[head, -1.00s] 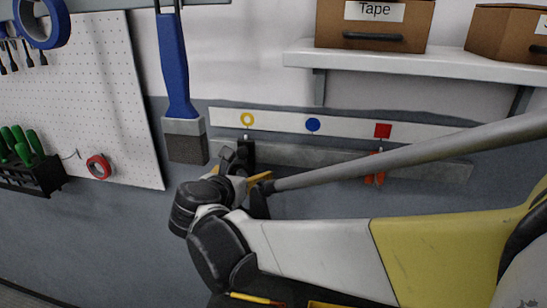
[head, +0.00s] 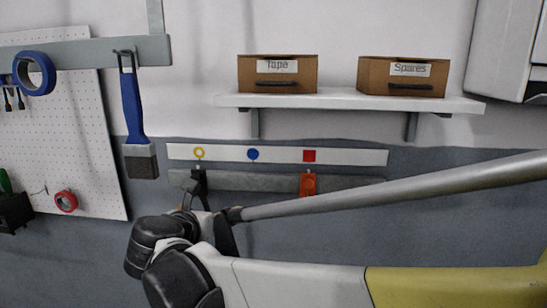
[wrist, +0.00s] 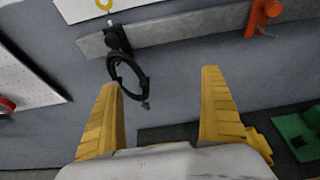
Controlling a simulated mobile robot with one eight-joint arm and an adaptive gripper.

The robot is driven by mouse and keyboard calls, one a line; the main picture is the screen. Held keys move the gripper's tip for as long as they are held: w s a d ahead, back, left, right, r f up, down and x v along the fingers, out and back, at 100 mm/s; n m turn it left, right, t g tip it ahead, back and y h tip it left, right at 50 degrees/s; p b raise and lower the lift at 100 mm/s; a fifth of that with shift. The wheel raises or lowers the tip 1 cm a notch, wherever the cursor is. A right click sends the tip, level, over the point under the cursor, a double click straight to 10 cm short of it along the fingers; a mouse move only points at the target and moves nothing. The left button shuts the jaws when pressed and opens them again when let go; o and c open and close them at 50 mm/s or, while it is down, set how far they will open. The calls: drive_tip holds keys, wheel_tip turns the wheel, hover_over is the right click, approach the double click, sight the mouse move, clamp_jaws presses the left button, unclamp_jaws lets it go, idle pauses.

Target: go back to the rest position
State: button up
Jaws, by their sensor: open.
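My gripper (wrist: 160,82) shows in the wrist view as two yellow fingers spread wide apart, with nothing between them. A black ring-shaped item (wrist: 128,75) hangs from a black hook (wrist: 116,38) on a grey rail, just beyond the left finger; I see a gap of wall around it. In the head view my arm reaches in from the right, and its wrist joints hide most of the gripper. The black hook (head: 198,180) shows there below the yellow ring mark (head: 199,153).
An orange hook or holder (head: 308,185) is on the rail below the red square. A shelf (head: 345,102) above carries boxes labelled Tape (head: 278,75) and Spares (head: 402,78). A blue brush (head: 134,110) hangs left of my arm. A green thing (wrist: 298,130) lies at right.

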drive_tip(key=s+d+f+m+g+h+b, duration=0.15)
drive_tip(key=s+d+f+m+b, duration=0.35)
drive_tip(key=d+f+m, duration=0.55)
drive_tip(key=s+d+f+m+g+y+b, duration=0.1)
drive_tip(key=s+d+f+m+g+b, duration=0.2)
drive_tip(key=d+f+m+b, duration=0.75)
drive_tip(key=s+d+f+m+g+y+b, duration=0.1)
drive_tip(key=s+d+f+m+b, duration=0.5)
drive_tip(key=s+d+f+m, duration=0.6)
wheel_tip(320, 180, down, 2)
drive_tip(key=s+m+g, duration=0.1)
drive_tip(key=s+m, duration=0.1)
drive_tip(key=s, duration=0.1)
drive_tip(key=shift+d+y+b, duration=0.35)
drive_tip(key=shift+d+b, duration=0.05)
